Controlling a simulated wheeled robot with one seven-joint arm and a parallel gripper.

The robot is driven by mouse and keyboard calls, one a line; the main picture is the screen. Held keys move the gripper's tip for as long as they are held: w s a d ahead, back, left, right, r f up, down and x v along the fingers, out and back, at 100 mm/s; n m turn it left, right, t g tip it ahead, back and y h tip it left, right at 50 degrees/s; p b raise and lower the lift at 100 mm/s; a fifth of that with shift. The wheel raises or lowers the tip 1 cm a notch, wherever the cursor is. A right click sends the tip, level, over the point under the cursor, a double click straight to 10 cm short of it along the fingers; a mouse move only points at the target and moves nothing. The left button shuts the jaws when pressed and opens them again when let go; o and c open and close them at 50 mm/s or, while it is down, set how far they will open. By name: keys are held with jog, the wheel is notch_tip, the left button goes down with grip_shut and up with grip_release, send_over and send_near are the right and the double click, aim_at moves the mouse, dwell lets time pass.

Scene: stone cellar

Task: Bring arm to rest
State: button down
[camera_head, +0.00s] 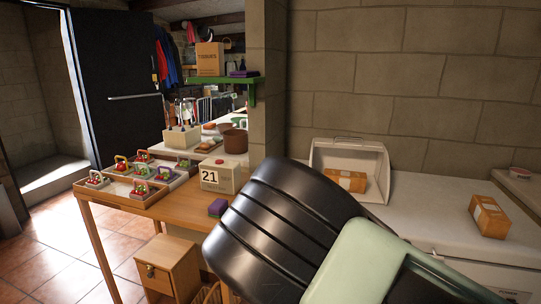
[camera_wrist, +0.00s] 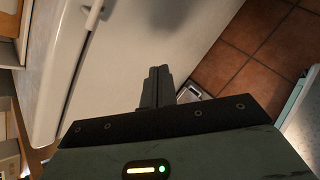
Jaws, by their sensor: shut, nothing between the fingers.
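My gripper (camera_wrist: 157,86) shows in the wrist view, with its two fingers pressed together and nothing between them. It points towards the white front of a cabinet or appliance (camera_wrist: 125,50), with tiled floor to its right. I cannot tell the exact gap between the fingertips and that white front. In the head view, my dark and pale green arm parts fill the lower middle and right, and the gripper itself is hidden.
A wooden table (camera_head: 190,205) at left holds a tray of small baskets (camera_head: 130,180), a box marked 21 (camera_head: 222,180) and a purple block (camera_head: 218,207). At right, a white counter (camera_head: 430,205) bears an open white bin (camera_head: 375,165) and a brown package (camera_head: 489,217). A dark door (camera_head: 115,85) stands open.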

jog(key=s+a+r+m+g+y, duration=0.2)
jog(key=s+a+m+g, duration=0.1)
jog(key=s+a+m, duration=0.3)
jog(key=s+a+r+m+g+y, duration=0.3)
jog(key=s, duration=0.5)
jog(key=s+r+m+g, duration=0.1)
jog(key=s+r+m, duration=0.5)
jog(key=s+r, duration=0.9)
jog(key=shift+s+a+r+g+y, duration=0.3)
jog(key=shift+s+r+y, duration=0.1)
jog(key=shift+r, duration=0.2)
